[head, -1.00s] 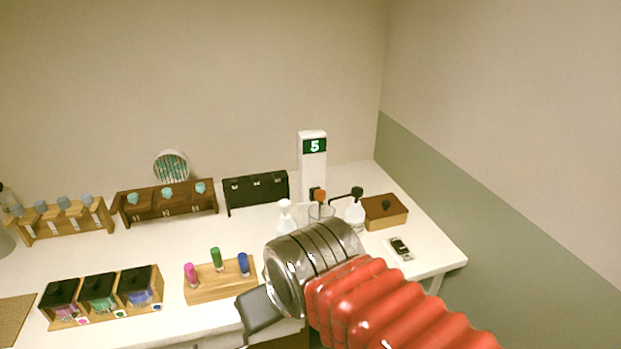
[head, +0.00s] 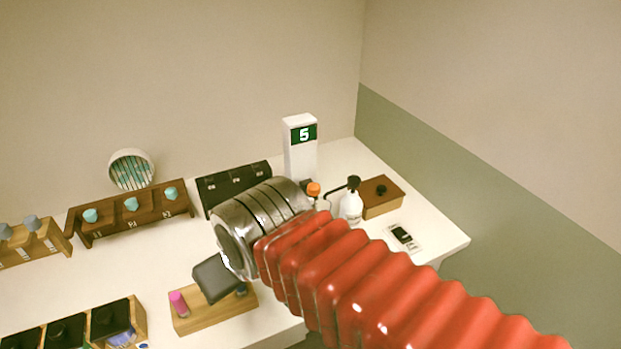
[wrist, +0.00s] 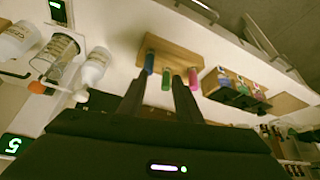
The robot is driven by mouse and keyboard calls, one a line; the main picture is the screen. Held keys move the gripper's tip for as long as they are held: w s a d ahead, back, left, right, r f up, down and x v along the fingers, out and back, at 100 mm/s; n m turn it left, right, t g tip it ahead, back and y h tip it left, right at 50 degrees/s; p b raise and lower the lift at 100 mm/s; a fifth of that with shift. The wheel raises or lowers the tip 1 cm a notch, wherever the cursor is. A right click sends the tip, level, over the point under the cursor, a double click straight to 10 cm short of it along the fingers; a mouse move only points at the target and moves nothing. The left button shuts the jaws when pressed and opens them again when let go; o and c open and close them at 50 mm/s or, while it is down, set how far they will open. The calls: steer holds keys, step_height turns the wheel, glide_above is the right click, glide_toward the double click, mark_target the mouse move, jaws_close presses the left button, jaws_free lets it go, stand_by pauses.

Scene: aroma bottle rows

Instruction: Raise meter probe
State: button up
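The meter (head: 299,155) is a white column with a green display reading 5, standing at the back right of the table. An orange-capped part (head: 314,189), seemingly its probe, shows at its foot, partly hidden by my arm. In the wrist view the orange part (wrist: 38,87) is at the left, near a clear beaker (wrist: 62,50) and the display (wrist: 12,146).
The vial block (wrist: 175,58) is close to my fingertips. A white pump bottle (head: 351,203) and brown box (head: 381,196) stand right of the meter. A black rack (head: 233,184) is left of it. A small scale-like device (head: 402,237) lies on the right table area.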

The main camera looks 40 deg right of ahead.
steer(key=shift+o, duration=1.4)
steer(key=shift+w+d+r, duration=0.1)
steer(key=shift+r, duration=0.05)
steer(key=w+d+r+m, duration=0.1)
steer(key=d+r, duration=0.1)
steer(key=d, duration=0.1)
steer(key=w+d+r+m+h, duration=0.1)
steer(key=w+d+r, duration=0.1)
steer(key=d, duration=0.1)
steer(key=w+d+r+m, duration=0.1)
steer(key=d+r, duration=0.1)
steer(key=d, duration=0.1)
steer(key=shift+w+d+r+g, duration=0.2)
steer(key=shift+w+d+g, duration=0.1)
steer(key=shift+d+g, duration=0.1)
steer(key=m+g+h, duration=0.1)
steer(key=m, duration=0.2)
glide_toward(314, 186)
steer(key=v, duration=0.5)
steer(key=shift+s+a+r, duration=0.1)
steer(key=shift+a, duration=0.1)
steer(key=x, duration=1.3)
steer(key=shift+d+f, duration=0.2)
steer(key=shift+f, duration=0.15)
jaws_close()
